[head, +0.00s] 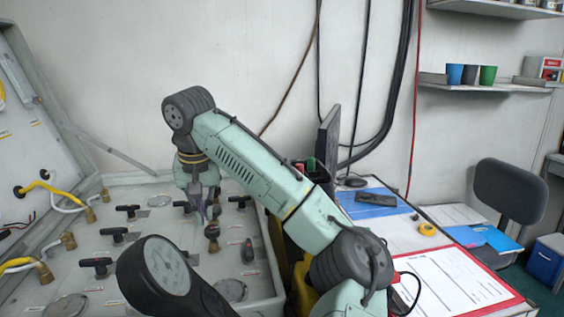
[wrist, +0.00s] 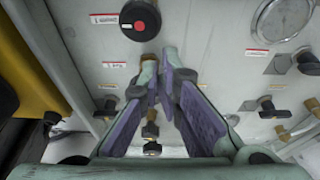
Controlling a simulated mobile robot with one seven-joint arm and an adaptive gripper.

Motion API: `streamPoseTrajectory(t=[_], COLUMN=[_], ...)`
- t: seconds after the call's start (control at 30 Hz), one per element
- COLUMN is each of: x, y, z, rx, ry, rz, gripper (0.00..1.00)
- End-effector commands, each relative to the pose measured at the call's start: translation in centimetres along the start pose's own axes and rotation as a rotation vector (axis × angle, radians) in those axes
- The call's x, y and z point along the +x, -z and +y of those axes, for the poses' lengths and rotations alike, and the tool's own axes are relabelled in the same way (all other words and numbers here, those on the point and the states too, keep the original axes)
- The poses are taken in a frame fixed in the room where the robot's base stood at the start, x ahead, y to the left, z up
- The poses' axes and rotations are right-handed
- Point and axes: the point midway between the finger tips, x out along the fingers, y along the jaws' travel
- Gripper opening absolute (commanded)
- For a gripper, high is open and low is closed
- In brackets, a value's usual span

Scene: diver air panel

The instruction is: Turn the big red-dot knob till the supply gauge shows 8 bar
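The black knob with a red dot (wrist: 140,20) shows at the top of the wrist view, just beyond my fingertips and apart from them. A dark knob at the right of the panel in the head view (head: 248,251) looks like the same one. My gripper (wrist: 158,68) points down over the panel, its fingertips together with nothing clearly between them; it also shows in the head view (head: 212,208). A large black-rimmed gauge (head: 167,265) stands in the foreground of the head view. Its reading is too small to tell, and I cannot tell whether it is the supply gauge.
The grey panel (head: 150,235) carries several black T-handles (head: 97,265) and brass fittings. A brass fitting (wrist: 151,130) lies between my fingers' outlines, below them. A round disc (wrist: 282,18) is at the upper right. A desk with papers (head: 450,280) stands right.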

Motion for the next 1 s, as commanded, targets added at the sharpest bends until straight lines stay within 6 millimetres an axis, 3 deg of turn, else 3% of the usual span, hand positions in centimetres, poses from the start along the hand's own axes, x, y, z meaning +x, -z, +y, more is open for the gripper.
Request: streamPoseTrajectory(t=[0.43, 1.0], x=[-0.3, -6.0], y=[-0.6, 0.8], z=[-0.2, -0.2], rx=[0.002, 0.003], ry=[-0.001, 0.0], rz=[0.0, 0.002], gripper=[0.0, 0.0])
